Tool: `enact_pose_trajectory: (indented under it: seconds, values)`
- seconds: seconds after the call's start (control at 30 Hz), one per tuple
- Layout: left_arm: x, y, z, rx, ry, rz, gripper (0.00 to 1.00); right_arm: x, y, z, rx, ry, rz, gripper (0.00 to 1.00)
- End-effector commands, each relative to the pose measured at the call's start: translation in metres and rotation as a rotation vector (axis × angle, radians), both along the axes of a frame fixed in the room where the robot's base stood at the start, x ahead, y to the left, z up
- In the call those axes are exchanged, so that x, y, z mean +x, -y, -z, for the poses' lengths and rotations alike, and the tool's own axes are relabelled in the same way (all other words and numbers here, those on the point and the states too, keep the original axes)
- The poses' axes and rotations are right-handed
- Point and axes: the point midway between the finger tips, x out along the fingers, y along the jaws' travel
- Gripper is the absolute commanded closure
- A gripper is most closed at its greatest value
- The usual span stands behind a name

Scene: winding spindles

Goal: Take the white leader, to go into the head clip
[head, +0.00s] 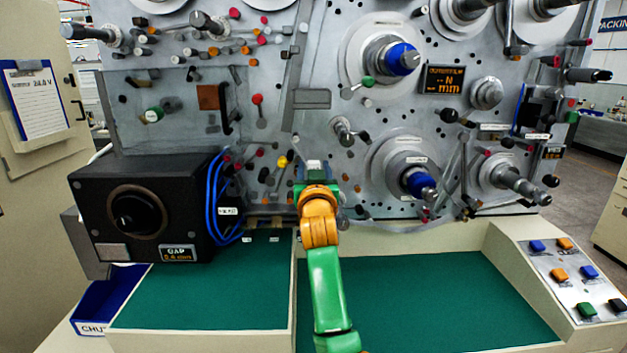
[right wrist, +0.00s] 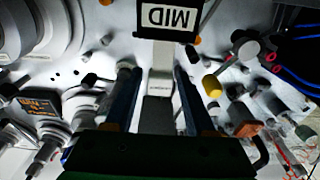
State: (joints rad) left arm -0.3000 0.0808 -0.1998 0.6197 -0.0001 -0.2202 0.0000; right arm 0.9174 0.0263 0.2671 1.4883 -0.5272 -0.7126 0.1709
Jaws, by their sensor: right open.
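My right gripper (head: 316,172) reaches up to the lower middle of the machine face in the head view. Its arm hides what lies right behind it. In the right wrist view the two fingers (right wrist: 156,78) are open and apart. A pale narrow strip (right wrist: 161,82), which looks like the white leader, lies between the fingers in that view. I cannot tell whether either finger touches it. Its upper end in the picture meets a dark plate with a white label reading MID (right wrist: 168,17). I cannot pick out the head clip for certain. My left gripper is not in view.
Many pegs and rollers stick out of the grey machine face around the gripper, including a yellow-capped one (right wrist: 211,85). A black box with a dial (head: 140,212) and blue cables stand at the left. The green bench top (head: 430,295) is clear. A button panel (head: 565,275) is at the right.

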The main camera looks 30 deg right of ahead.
Motion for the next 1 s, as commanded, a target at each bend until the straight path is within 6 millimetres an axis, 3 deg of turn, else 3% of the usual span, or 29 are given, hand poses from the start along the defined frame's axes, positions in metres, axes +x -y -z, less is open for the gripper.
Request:
enact_pose_trajectory:
  seconds: [0.07, 0.2, 0.27, 1.0]
  values:
    - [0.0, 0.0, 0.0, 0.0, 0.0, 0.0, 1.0, 0.0, 0.0, 0.0, 0.0, 0.0, 0.0, 0.48]
    - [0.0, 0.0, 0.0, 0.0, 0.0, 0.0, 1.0, 0.0, 0.0, 0.0, 0.001, -0.001, 0.0, 0.85]
    - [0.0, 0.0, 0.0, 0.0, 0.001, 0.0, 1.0, 0.0, 0.0, 0.0, 0.001, -0.001, 0.0, 0.97]
    - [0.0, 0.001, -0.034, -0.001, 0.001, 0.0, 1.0, 0.0, 0.0, -0.035, 0.001, -0.001, 0.0, 0.97]
